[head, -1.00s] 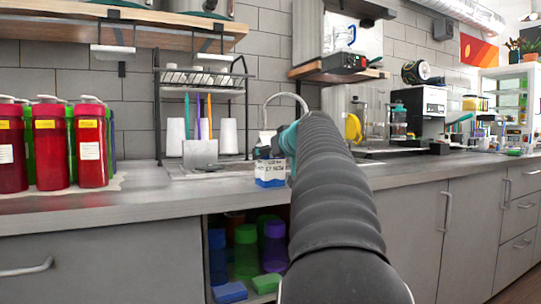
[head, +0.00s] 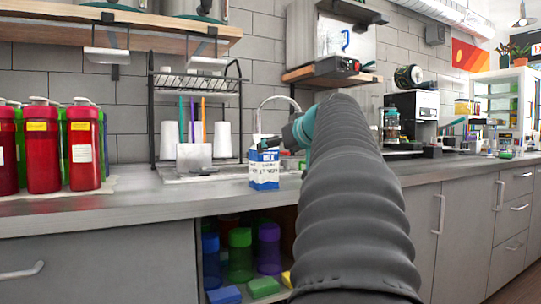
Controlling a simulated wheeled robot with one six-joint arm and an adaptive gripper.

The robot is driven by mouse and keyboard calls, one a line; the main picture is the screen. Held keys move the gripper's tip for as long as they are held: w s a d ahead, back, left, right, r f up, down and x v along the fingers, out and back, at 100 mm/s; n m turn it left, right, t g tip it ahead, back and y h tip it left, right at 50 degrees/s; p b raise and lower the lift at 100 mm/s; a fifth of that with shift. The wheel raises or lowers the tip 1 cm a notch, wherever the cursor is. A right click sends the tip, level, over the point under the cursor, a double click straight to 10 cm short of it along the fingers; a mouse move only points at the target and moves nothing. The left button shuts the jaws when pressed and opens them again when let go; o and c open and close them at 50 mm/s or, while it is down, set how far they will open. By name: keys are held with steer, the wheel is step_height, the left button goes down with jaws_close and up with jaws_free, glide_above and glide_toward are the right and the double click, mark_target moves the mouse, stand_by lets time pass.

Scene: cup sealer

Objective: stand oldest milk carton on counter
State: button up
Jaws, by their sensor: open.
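A blue and white milk carton (head: 264,170) stands upright on the grey counter (head: 225,199), in front of the sink area. Printing shows on its front, too small to read surely. My gripper (head: 270,144) is at the carton's top, mostly seen end-on beside my teal wrist. It is open; whether a finger still touches the carton cannot be told. My arm hides the counter right of the carton.
Red bottles (head: 84,147) stand at the left on the counter. A dish rack (head: 194,90) with white cups is behind. An open shelf below holds coloured cups (head: 240,255) and sponges (head: 224,295). Counter left of the carton is clear.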

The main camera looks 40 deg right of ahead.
steer(key=v, duration=0.3)
steer(key=shift+a, duration=0.1)
